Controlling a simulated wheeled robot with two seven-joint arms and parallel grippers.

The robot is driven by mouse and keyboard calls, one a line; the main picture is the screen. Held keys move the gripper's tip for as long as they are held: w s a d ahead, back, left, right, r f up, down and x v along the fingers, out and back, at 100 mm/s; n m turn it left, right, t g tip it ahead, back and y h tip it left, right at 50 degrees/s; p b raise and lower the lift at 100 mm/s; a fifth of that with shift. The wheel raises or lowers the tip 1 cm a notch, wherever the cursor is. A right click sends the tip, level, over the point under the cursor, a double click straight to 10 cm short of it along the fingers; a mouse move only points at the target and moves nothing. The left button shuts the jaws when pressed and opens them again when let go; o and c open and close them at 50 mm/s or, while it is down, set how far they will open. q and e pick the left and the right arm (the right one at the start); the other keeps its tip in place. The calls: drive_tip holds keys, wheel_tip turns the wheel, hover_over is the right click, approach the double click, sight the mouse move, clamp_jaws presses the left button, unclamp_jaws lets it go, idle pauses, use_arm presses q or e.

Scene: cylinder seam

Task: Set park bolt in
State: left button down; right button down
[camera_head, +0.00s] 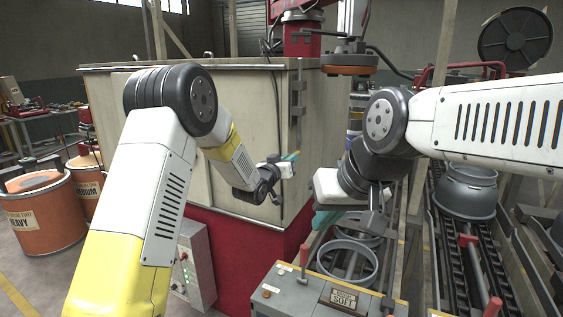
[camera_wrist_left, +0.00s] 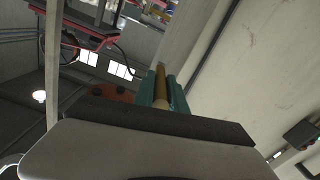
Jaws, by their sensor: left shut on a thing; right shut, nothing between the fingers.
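My left gripper (camera_head: 289,157) has teal fingers and is at the right front corner of the large beige cabinet. In the left wrist view, its teal fingers (camera_wrist_left: 165,92) are shut on a brass-coloured rod (camera_wrist_left: 160,84), which looks like the bolt. The rod's lower part is hidden by the fingers and the dark gripper body. In the head view the rod is too small to make out. I cannot make out where the bolt seats.
The beige cabinet (camera_head: 200,110) on a red base fills the middle. Grey metal rings (camera_head: 347,262) lie behind a grey panel (camera_head: 285,297) with a SOFT plate (camera_head: 343,299) and a red lever (camera_head: 304,256). Rails with a grey pot (camera_head: 466,190) run at right. Orange drums (camera_head: 45,220) stand left.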

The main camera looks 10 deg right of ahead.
use_arm(q)
wheel_tip(320, 180, up, 7)
drive_tip(key=shift+r, duration=0.15)
drive_tip(key=c, duration=1.4)
unclamp_jaws()
drive_tip(key=shift+o, duration=0.2)
drive_tip(key=shift+s+a, duration=0.2)
drive_tip(key=shift+s, duration=0.1)
drive_tip(key=v, duration=0.7)
